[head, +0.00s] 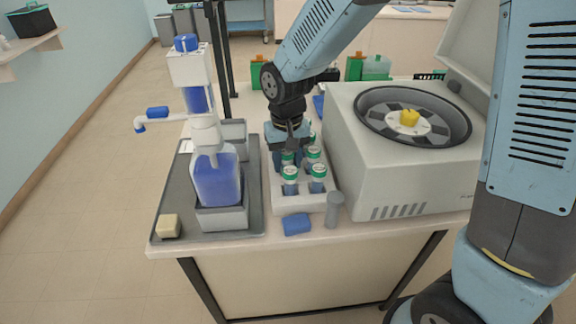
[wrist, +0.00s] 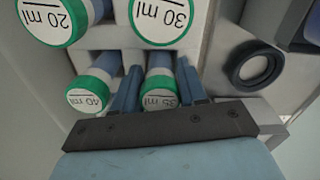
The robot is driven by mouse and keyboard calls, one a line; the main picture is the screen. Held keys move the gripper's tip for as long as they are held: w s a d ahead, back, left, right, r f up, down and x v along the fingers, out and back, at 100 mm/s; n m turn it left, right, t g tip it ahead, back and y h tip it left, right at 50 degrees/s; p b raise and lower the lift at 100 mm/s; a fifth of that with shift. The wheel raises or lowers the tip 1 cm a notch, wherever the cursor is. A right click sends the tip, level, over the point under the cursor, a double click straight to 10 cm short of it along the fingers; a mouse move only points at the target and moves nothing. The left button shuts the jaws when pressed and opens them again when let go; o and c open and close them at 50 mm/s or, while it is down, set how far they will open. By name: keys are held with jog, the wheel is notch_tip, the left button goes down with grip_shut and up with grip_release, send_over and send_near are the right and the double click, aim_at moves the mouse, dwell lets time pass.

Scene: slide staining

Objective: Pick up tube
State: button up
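Several tubes with green-rimmed white caps and blue bodies stand in a white rack (head: 302,203) on the bench. In the wrist view the caps read 20 ml (wrist: 52,20), 30 ml (wrist: 162,18), 40 ml (wrist: 88,98) and 35 ml (wrist: 160,98). My gripper (head: 289,152) points down over the back part of the rack. In the wrist view my gripper (wrist: 160,78) has one finger on each side of the 35 ml tube, reaching past its cap. The fingers stand apart with narrow gaps beside the tube; contact is not clear. The head view hides this tube behind my gripper.
A white centrifuge (head: 362,165) with its lid up stands close right of the rack. A dispenser bottle (head: 218,182) stands on a grey tray (head: 177,205) at left. A blue block (head: 297,225) and a grey cylinder (head: 334,210) sit by the front edge.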

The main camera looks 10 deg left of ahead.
jog(key=c, duration=0.6)
